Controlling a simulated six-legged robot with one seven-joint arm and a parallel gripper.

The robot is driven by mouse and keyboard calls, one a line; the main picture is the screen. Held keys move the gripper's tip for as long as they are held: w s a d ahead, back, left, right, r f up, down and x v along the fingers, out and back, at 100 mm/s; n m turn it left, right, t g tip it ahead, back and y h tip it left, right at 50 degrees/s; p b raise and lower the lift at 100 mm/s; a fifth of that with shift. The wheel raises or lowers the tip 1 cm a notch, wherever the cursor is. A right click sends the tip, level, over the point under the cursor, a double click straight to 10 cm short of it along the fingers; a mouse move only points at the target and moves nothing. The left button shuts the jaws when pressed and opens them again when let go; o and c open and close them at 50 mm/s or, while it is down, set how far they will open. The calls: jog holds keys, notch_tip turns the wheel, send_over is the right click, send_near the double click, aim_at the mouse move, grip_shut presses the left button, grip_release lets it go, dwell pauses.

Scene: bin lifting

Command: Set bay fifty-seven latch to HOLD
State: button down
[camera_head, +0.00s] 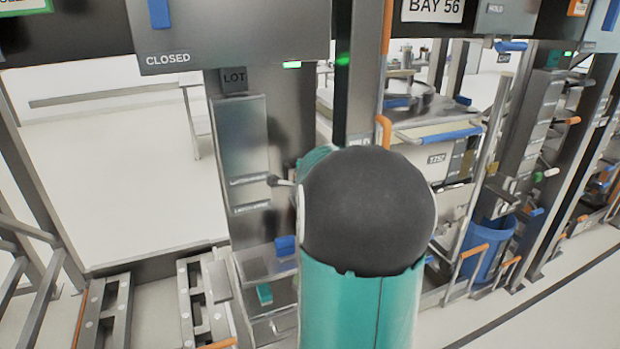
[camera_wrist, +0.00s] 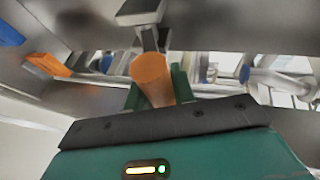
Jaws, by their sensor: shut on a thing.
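In the wrist view my gripper (camera_wrist: 157,82) has its green fingers on both sides of an orange, round-ended handle (camera_wrist: 151,70), shut on it. The handle's end faces the camera, and a grey metal bracket (camera_wrist: 140,12) stands just beyond it. In the head view my teal and dark arm hides the gripper and the handle's grip. A sign reading BAY 56 (camera_head: 432,9) hangs at the upper right, and a plate reading CLOSED (camera_head: 168,58) is at the upper left. A HOLD plate (camera_head: 495,8) is right of the BAY 56 sign. I see no bay fifty-seven label.
A blue bin (camera_head: 487,250) stands at the right. Metal rails (camera_head: 105,308) lie at lower left.

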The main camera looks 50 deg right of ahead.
jog(key=shift+r, duration=0.15)
jog(key=c, duration=1.2)
grip_release()
jog(key=shift+o, duration=0.2)
jog(key=v, duration=1.3)
jog(key=shift+s+a, duration=0.2)
jog(key=shift+a, duration=0.15)
jog(key=shift+r, duration=0.1)
